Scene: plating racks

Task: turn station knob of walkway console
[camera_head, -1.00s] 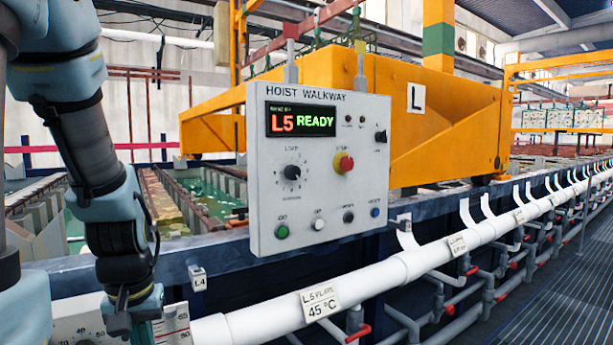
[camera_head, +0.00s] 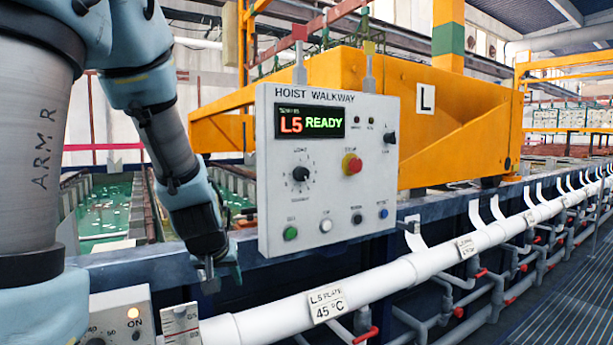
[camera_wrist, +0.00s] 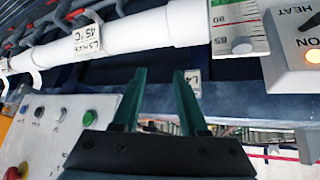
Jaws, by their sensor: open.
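The walkway console (camera_head: 375,215) is a pale grey panel headed "HOIST WALKWAY", with a display reading "L5 READY". The black station knob (camera_head: 301,174) sits at its left middle inside a ring of marks. A red button on a yellow collar (camera_head: 352,164) and a small black switch (camera_head: 389,138) are to its right. Several small buttons line the bottom. My gripper (camera_head: 222,277) is left of the console and lower than the knob, apart from it. In the wrist view my gripper (camera_wrist: 160,92) has two green fingers spread with nothing between them. The console (camera_wrist: 50,125) shows tilted at lower left there.
A white pipe (camera_head: 400,275) labelled "L5" and "45 °C" runs below the console. A heater box (camera_head: 115,315) with a lit lamp stands at lower left. Tanks with green liquid (camera_head: 105,205) lie behind my arm. A yellow hoist beam (camera_head: 445,130) stands behind the console.

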